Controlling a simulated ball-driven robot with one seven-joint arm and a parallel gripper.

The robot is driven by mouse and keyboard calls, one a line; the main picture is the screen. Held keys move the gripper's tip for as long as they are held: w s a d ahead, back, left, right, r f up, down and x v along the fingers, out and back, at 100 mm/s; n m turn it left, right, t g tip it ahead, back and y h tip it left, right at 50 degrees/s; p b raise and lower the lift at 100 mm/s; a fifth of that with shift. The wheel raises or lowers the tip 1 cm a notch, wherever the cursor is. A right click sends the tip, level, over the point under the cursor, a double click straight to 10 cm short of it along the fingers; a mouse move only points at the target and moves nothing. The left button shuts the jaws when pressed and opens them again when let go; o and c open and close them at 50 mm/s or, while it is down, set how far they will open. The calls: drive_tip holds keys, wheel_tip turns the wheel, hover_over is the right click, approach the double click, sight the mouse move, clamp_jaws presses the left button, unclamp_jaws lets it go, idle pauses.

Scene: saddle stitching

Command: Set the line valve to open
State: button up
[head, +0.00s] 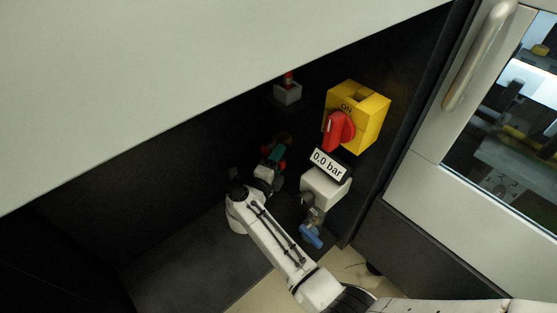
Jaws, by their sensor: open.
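My gripper (270,160) is at the end of my white arm, deep in the dark recess. It is small and dark in the head view, beside teal and reddish parts (280,143), and I cannot tell whether it touches them. A blue handle (311,236) hangs below a grey fitting (324,188), to the right of my arm and apart from it. No label shows which of these parts is the line valve. A display (328,164) above the fitting reads 0.0 bar.
A yellow switch box (367,112) with a red rotary knob (338,131) marked ON is on the recess wall. A grey box (288,93) with a red top is to its left. A large pale panel (180,70) overhangs the recess. A door with a handle (478,55) stands right.

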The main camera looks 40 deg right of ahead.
clamp_jaws()
idle(0.5)
